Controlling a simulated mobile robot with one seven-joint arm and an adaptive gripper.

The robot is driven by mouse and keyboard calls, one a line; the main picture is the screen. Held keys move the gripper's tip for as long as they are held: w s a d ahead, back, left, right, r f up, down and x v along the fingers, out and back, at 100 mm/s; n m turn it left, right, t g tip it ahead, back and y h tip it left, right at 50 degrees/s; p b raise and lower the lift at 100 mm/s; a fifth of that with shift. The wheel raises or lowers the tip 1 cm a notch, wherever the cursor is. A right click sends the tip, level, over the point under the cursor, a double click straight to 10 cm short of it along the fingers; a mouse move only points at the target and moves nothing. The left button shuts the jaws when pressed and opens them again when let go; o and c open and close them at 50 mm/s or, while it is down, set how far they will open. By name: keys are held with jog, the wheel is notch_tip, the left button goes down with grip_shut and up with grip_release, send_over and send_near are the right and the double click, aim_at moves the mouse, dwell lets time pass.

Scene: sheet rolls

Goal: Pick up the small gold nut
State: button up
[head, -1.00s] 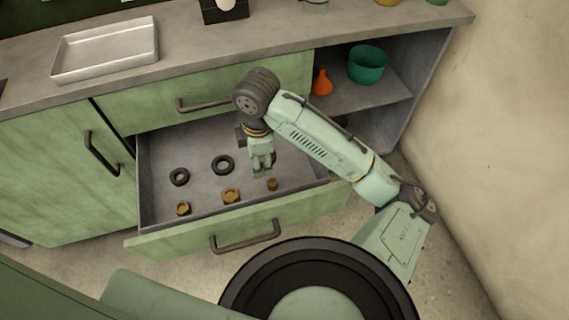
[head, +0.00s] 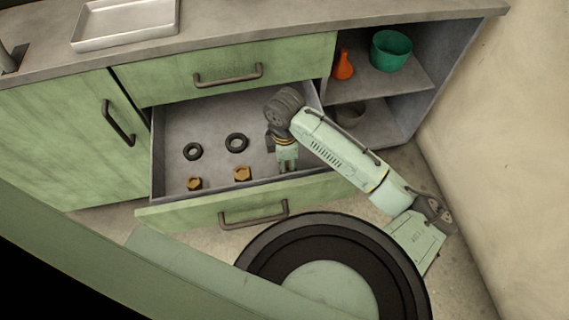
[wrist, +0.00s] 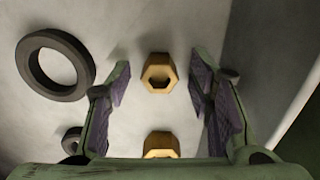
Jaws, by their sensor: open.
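The small gold nut (wrist: 159,72) lies on the drawer floor. In the wrist view it shows between and beyond the spread fingers of my gripper (wrist: 159,80), with a gap on each side. A second gold nut (wrist: 161,145) shows below it, partly cut off by my gripper's body. In the head view my gripper (head: 287,168) points down into the right front of the open drawer and hides the small nut. The two other gold nuts, middle (head: 242,174) and left (head: 194,184), stand to its left. My gripper is open and empty.
Two black rings, right (head: 237,143) and left (head: 193,151), lie behind the nuts. One ring (wrist: 55,65) is left of my fingers in the wrist view. The drawer front (head: 175,216) is close to my gripper. A green bowl (head: 391,50) and orange vase (head: 343,65) stand on the shelf.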

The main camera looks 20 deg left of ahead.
jog(key=shift+f, duration=0.15)
jog(key=shift+c, duration=0.3)
grip_shut()
